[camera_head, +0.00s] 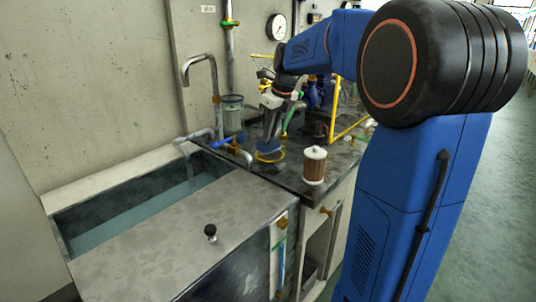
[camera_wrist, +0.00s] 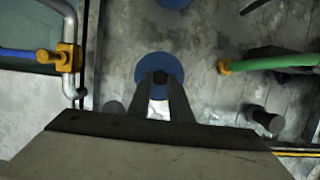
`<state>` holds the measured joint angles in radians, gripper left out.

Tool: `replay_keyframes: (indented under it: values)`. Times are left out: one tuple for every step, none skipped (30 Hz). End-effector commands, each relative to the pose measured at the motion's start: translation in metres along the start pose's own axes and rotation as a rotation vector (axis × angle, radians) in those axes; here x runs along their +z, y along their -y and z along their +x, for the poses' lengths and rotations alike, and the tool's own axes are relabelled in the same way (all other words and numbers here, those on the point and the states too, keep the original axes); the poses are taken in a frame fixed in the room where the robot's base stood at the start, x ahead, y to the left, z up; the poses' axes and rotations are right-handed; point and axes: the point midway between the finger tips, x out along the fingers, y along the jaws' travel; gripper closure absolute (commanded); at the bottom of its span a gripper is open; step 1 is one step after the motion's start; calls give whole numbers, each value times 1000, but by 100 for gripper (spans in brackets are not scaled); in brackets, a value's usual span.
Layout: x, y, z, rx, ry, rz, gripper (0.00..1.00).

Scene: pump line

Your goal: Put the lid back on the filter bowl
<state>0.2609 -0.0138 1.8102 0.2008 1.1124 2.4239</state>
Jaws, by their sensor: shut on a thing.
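A blue disc-shaped lid (camera_head: 269,146) with a dark knob hangs from my gripper (camera_head: 271,128), over the dark counter. In the wrist view the lid (camera_wrist: 145,66) shows below the fingers, and my gripper (camera_wrist: 160,80) is shut on its knob. A yellow ring (camera_head: 270,157) shows just below the lid in the head view; I cannot tell whether they touch. A clear cylindrical vessel (camera_head: 232,114) stands behind, to the left of the lid; I cannot tell whether it is the filter bowl. The lid's underside is hidden.
A brown filter cartridge (camera_head: 314,167) with pale ends stands upright at the counter's front edge, right of the lid. A blue-handled valve (camera_head: 228,140) and pipes lie to the left, beside the water basin (camera_head: 140,208). A green hose (camera_wrist: 275,62) crosses the wrist view.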

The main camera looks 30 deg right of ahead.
Motion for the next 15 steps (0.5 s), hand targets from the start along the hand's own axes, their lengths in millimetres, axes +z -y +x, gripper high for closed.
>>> replay_keyframes:
  values:
    - [1, 0, -3, -1, 1, 0, 98]
    - [2, 0, -4, -1, 1, 0, 98]
    - [2, 0, -6, -1, 2, 0, 98]
    - [3, 0, -8, -2, 2, 0, 98]
    - [3, 0, -9, -2, 2, -1, 98]
    - [4, 0, -11, -1, 2, -1, 98]
    - [4, 0, -12, -1, 1, -1, 98]
    - [4, 0, -13, -1, 1, -1, 98]
    - [5, 0, -15, -1, 1, -1, 98]
    - [5, 0, -16, -1, 1, -1, 98]
    - [6, 0, -18, -1, 1, -1, 98]
    - [6, 0, -20, -1, 1, -1, 98]
    - [7, 0, -21, -1, 1, -1, 98]
    - [8, 0, -23, -1, 2, -1, 98]
    - [8, 0, -24, -1, 2, -1, 98]
